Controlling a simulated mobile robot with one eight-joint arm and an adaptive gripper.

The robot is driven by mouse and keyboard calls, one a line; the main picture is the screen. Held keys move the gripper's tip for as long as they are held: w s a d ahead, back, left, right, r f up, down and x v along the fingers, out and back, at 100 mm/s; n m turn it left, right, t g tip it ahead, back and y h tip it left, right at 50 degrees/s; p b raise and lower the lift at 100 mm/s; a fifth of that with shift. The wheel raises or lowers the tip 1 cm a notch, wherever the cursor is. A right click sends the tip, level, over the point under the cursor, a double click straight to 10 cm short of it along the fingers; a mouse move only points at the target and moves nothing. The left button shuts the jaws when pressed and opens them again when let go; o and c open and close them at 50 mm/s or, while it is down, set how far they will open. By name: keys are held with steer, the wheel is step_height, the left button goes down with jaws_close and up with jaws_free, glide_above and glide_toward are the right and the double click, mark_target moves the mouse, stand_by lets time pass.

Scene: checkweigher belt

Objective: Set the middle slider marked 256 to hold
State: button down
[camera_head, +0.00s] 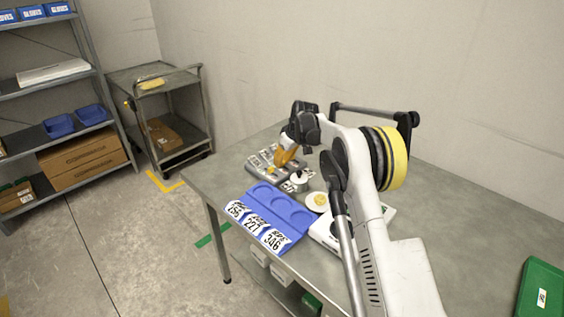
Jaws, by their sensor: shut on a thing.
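A grey slider panel (262,173) with small white labels sits on the metal table, near its far left edge. The labels are too small to read, so I cannot pick out the one marked 256. My gripper (281,160), with orange fingers, points down onto the panel. It is shut on a slider there; its fingers hide the slider's knob and setting. I cannot tell from here which slider it is.
A blue tray (291,233) with round recesses and labels 256, 221 and 346 lies in front of the panel. A white round pot (299,183) and a small dish (317,201) stand close by. A green bin (541,290) is at right.

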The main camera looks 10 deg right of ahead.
steer(key=shift+s+d, duration=0.4)
steer(key=shift+s, duration=0.2)
steer(key=shift+s+d, duration=0.35)
steer(key=shift+s, duration=0.2)
steer(key=shift+f, duration=0.1)
steer(key=c, duration=1.3)
jaws_free()
steer(key=v, duration=1.2)
